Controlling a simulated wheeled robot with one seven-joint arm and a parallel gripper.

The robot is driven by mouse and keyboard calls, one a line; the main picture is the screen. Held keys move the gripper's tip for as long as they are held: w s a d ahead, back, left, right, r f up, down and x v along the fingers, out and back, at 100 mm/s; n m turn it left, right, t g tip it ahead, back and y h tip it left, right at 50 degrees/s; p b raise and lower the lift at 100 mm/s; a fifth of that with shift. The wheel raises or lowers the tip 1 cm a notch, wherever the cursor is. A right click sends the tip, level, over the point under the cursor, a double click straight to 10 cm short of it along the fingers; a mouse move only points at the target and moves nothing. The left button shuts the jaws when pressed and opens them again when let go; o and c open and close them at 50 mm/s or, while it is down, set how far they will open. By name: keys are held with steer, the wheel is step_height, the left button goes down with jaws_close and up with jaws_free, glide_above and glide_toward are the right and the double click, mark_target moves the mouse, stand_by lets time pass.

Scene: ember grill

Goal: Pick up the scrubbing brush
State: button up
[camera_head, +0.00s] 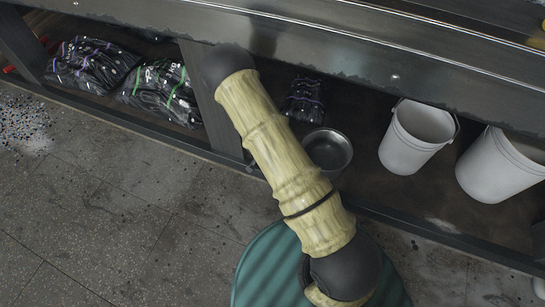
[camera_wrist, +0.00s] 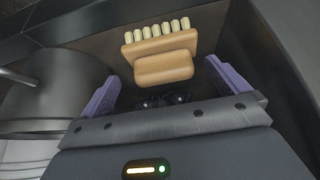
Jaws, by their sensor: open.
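The scrubbing brush (camera_wrist: 160,52) shows in the wrist view, ahead of my gripper. It has a tan block-like body with a row of cream bristle tufts along its far side. My gripper (camera_wrist: 163,70) is open, with one purple finger to the left and one to the right of the brush's near part. The fingers look apart from it, and I cannot tell how far in depth the brush is. In the head view, neither the brush nor my gripper's fingers can be seen; my arm reaches to the counter's edge.
A large metal vessel (camera_wrist: 55,90) stands close left of my gripper. In the head view, a metal bowl (camera_head: 328,150), two white buckets (camera_head: 407,140) (camera_head: 490,175) and dark bagged bundles (camera_head: 160,92) occupy the lower shelf. The counter (camera_head: 350,45) overhangs them. A post stands left of my arm.

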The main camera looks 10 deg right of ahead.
stand_by(0.3)
steer(key=b+x, duration=0.2)
steer(key=x, duration=0.1)
steer(key=b+x, duration=0.1)
steer(key=b, duration=0.1)
steer(key=shift+a+f, duration=0.25)
steer(key=shift+f, duration=0.05)
steer(key=shift+w+d+f, duration=0.2)
steer(key=shift+w+f, duration=0.05)
steer(key=shift+f, duration=0.05)
steer(key=c, duration=0.7)
steer(key=shift+r, duration=0.2)
